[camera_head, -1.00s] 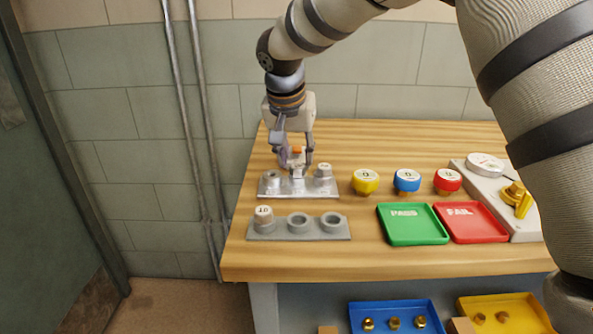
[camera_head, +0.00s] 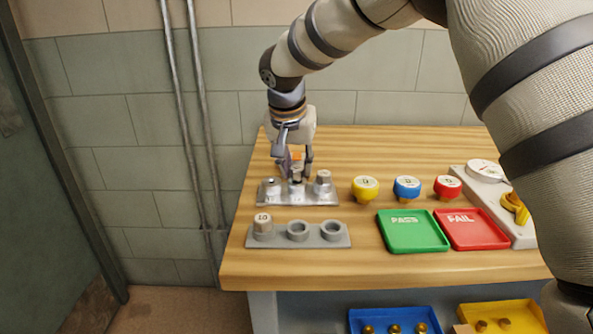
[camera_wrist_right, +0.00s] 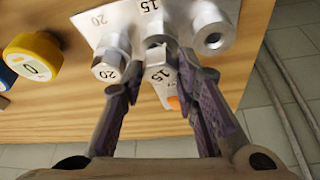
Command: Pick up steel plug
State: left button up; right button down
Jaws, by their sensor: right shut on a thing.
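A steel plug marked 15 (camera_wrist_right: 158,55) is at the middle place of the light metal rack (camera_head: 265,199) on the bench. My right gripper (camera_head: 297,173) comes down from above and is shut on this plug, with one finger on each side in the right wrist view (camera_wrist_right: 160,68). Its fingers partly hide the plug in the head view. I cannot tell whether the plug is clear of its seat. My left gripper is not in view.
A grey holder (camera_head: 280,240) in front carries a plug marked 10 (camera_head: 263,224) and two empty rings. Yellow (camera_head: 366,189), blue (camera_head: 407,187) and red (camera_head: 447,187) knobs stand right of the rack. Green (camera_head: 413,245) and red (camera_head: 472,243) trays lie before them.

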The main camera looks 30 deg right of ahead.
jog(key=r, duration=0.1)
jog(key=s+r, duration=0.1)
jog(key=r, duration=0.2)
jog(key=shift+s+r+p, duration=0.15)
jog(key=shift+s+p, duration=0.1)
jog(key=shift+p, duration=0.05)
jog(key=s+a+r, duration=0.2)
jog(key=s+r, duration=0.3)
jog(key=s, duration=0.5)
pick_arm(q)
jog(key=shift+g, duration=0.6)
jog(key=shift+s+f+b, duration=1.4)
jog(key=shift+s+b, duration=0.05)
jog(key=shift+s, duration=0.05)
pick_arm(e)
send_near(301, 168)
jog(key=shift+x, duration=2.85)
